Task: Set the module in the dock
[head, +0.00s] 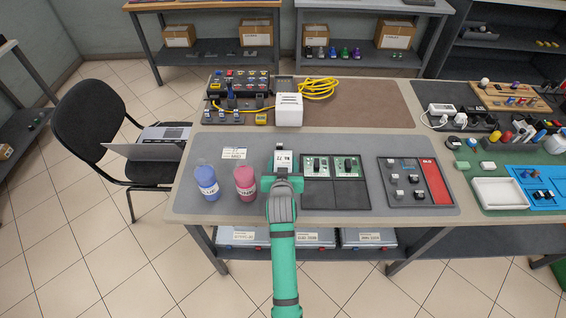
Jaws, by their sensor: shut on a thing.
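My gripper (282,179) reaches in from the front over the near middle of the table. It is shut on a dark block with a white label (283,158), which looks like the module. The block's lower part is hidden by my gripper. Just right of it is a black frame (335,195), which may be the dock. Two green boards with dark parts, a left one (316,163) and a right one (347,163), sit in its far half. Its near half is bare and dark. Whether the block touches the mat or frame I cannot tell.
A dark tray (392,204) with small parts and a red strip lies right. The grey mat (262,143) has free room.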

